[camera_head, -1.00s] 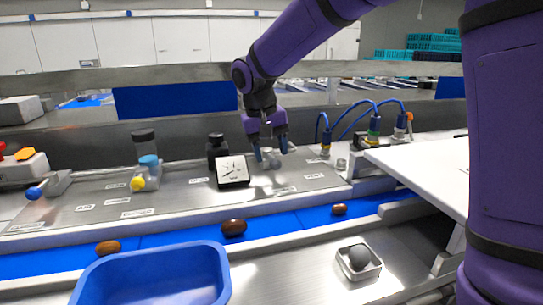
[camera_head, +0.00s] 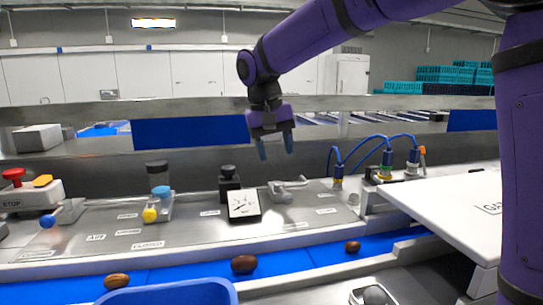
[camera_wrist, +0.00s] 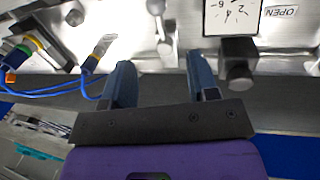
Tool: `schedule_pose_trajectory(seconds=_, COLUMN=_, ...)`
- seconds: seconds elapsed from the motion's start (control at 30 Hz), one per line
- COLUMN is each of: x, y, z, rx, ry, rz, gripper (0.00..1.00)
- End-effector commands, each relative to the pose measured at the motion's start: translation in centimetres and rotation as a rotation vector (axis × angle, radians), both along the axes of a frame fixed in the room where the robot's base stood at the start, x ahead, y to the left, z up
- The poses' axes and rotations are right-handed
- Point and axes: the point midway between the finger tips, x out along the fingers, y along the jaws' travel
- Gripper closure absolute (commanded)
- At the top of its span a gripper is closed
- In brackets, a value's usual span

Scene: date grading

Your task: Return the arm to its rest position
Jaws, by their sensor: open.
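My purple arm reaches over the conveyor line from the right in the head view. My gripper (camera_head: 276,148) is open and empty, pointing down in the air above the steel panel (camera_head: 110,243). Its two blue-grey fingers are apart, and they show in the wrist view (camera_wrist: 162,85) with nothing between them. Below the fingers is a small metal clamp-like fitting (camera_head: 288,190) on the panel. A square white dial gauge (camera_head: 243,205) stands left of it, with a black knob (camera_head: 229,180) behind.
Brown dates (camera_head: 243,264) lie on the blue belt (camera_head: 190,272). A blue bin (camera_head: 172,293) stands in front. Blue hoses (camera_head: 365,152) and a white table (camera_head: 450,205) are at right. A red stop button (camera_head: 14,175) is at left. A rail (camera_head: 80,113) runs behind my gripper.

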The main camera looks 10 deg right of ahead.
Motion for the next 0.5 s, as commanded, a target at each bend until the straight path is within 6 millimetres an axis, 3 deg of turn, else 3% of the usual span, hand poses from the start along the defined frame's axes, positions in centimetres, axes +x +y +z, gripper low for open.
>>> schedule_pose_trajectory(seconds=0.23, x=-1.8, y=-1.7, z=0.9, rx=0.021, ry=-0.025, rz=0.003, gripper=0.46)
schedule_pose_trajectory(seconds=0.5, x=-8.0, y=-6.4, z=2.5, rx=0.084, ry=-0.114, rz=0.016, gripper=0.46)
